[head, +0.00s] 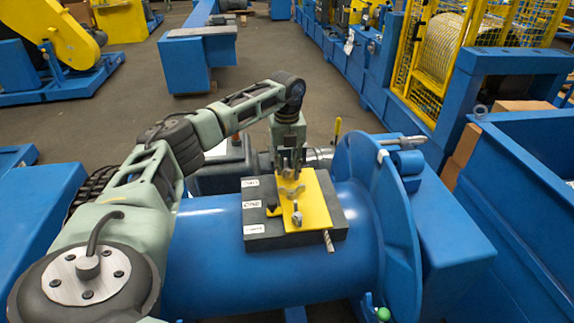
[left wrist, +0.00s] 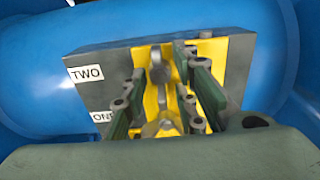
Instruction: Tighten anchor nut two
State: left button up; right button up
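A yellow plate (head: 318,205) lies on a dark grey block (head: 263,226) on top of a blue drum. A grey winged nut (head: 297,215) stands on the plate in front of my left gripper (head: 291,172). My left gripper points down at the plate's far part. In the left wrist view its fingers (left wrist: 162,85) are spread on both sides of grey metal pieces (left wrist: 158,68), with gaps showing. Contact is not visible. My right gripper is out of view.
The blue drum (head: 205,250) ends in a large blue flange (head: 375,200) right of the block. A short rod or rope end (head: 328,241) sticks out at the block's near side. A yellow-handled lever (head: 337,130) stands behind. A blue bin (head: 520,180) is at the right.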

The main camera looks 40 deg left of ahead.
pick_arm(q)
jog(key=shift+c, duration=0.3)
grip_shut()
jog(key=shift+r+m, duration=0.15)
jog(key=shift+m, duration=0.15)
